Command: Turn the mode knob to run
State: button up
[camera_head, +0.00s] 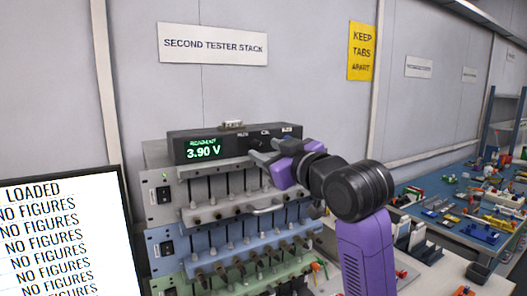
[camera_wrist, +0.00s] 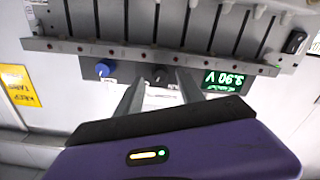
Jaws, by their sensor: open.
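The black readout unit (camera_head: 180,150) sits on top of the tester stack, and its green display (camera_head: 203,148) reads 3.90 V. In the wrist view the display (camera_wrist: 223,80) appears upside down. A dark knob (camera_wrist: 161,76) on its front lies between my gripper's two fingers, probably the mode knob. My gripper (camera_wrist: 160,82) is open around it; contact cannot be told. A blue knob (camera_wrist: 103,69) is to the left of the fingers in the wrist view. In the head view my gripper (camera_head: 263,150) covers the right of the unit's front. The knob's pointer direction is not readable.
Below the unit are grey, blue and green tester drawers (camera_head: 210,242) with several clips and a protruding handle (camera_head: 267,210). A monitor (camera_head: 60,240) stands at the front left. A blue bench (camera_head: 440,215) with loose parts is at the right.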

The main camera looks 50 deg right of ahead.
jog(key=v, duration=0.5)
jog(key=shift+s, duration=0.2)
jog(key=shift+r, duration=0.1)
